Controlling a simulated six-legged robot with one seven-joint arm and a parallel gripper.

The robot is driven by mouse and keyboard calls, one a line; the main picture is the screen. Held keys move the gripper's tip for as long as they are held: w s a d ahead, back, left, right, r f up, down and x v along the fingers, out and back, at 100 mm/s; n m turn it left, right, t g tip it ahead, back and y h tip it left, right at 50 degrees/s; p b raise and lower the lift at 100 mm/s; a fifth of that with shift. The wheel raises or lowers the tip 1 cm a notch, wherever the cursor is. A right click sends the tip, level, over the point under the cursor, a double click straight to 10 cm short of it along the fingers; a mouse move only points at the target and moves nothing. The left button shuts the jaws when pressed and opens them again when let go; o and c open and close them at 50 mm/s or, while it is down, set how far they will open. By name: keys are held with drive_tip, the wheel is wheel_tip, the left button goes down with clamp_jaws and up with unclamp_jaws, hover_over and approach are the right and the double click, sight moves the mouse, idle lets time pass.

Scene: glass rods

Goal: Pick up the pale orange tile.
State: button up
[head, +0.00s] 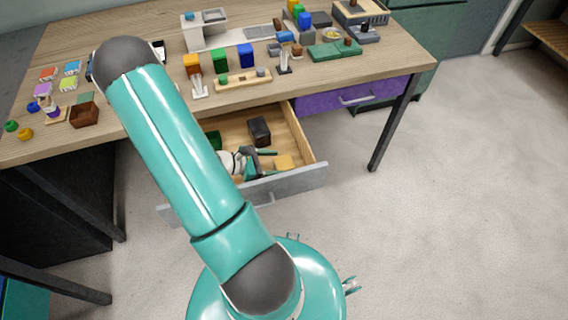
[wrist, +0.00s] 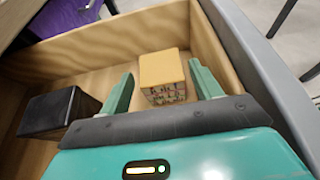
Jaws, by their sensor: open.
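The pale orange tile (wrist: 162,70) lies in the open wooden drawer, near a corner. It looks like a small block with a plain pale orange top and a patterned side. In the head view the tile (head: 285,162) shows at the right end of the drawer. My gripper (wrist: 161,80) is open inside the drawer, with one teal finger to each side of the tile. The near finger parts and the tile's lower edge are partly hidden by the gripper body. I cannot tell whether either finger touches the tile.
A black block (wrist: 60,112) lies in the drawer to the left; it also shows in the head view (head: 260,131). The drawer's grey front (head: 300,181) and wooden walls stand close around my gripper. The tabletop (head: 130,55) above holds many small objects.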

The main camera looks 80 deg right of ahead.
sight(279, 163)
drive_tip(key=shift+x, duration=1.25)
drive_tip(key=c, duration=0.8)
drive_tip(key=shift+r, duration=5)
drive_tip(key=shift+w, duration=0.15)
